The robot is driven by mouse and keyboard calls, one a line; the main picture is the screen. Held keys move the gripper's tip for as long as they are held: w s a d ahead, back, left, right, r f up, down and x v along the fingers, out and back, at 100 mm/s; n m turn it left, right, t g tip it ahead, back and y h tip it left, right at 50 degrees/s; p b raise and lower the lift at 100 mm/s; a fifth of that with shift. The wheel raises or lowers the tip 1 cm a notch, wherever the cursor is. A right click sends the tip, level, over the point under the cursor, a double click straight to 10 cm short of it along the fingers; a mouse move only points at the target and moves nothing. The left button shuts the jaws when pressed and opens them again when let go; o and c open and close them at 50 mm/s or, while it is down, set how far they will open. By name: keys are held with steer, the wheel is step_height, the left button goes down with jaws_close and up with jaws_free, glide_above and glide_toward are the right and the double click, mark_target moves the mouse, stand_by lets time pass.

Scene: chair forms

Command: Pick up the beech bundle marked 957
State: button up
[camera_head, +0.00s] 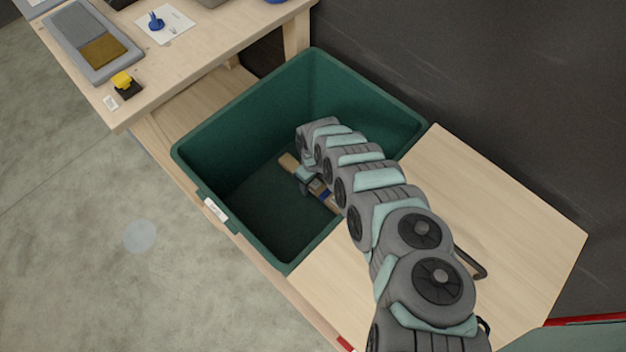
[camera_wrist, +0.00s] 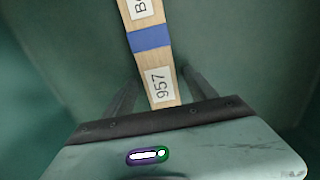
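The beech bundle (camera_wrist: 152,60) is a long pale wooden strip with a blue band and a white label reading 957. A second label above the band is cut off by the frame edge. In the head view the bundle (camera_head: 288,163) lies inside the green bin, partly hidden by my gripper (camera_head: 307,180) and arm. In the wrist view my gripper (camera_wrist: 160,78) is open, with one finger on each side of the bundle and a gap on both sides. I cannot tell how far the fingertips reach down beside it.
The deep green bin (camera_head: 188,165) has high walls around my gripper. A wooden board (camera_head: 520,230) adjoins it at the right. A workbench (camera_head: 190,50) with a grey tray (camera_head: 70,30), a yellow-and-black item (camera_head: 124,84) and a white sheet (camera_head: 178,20) stands at upper left.

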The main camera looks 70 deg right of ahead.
jaws_close()
stand_by(0.5)
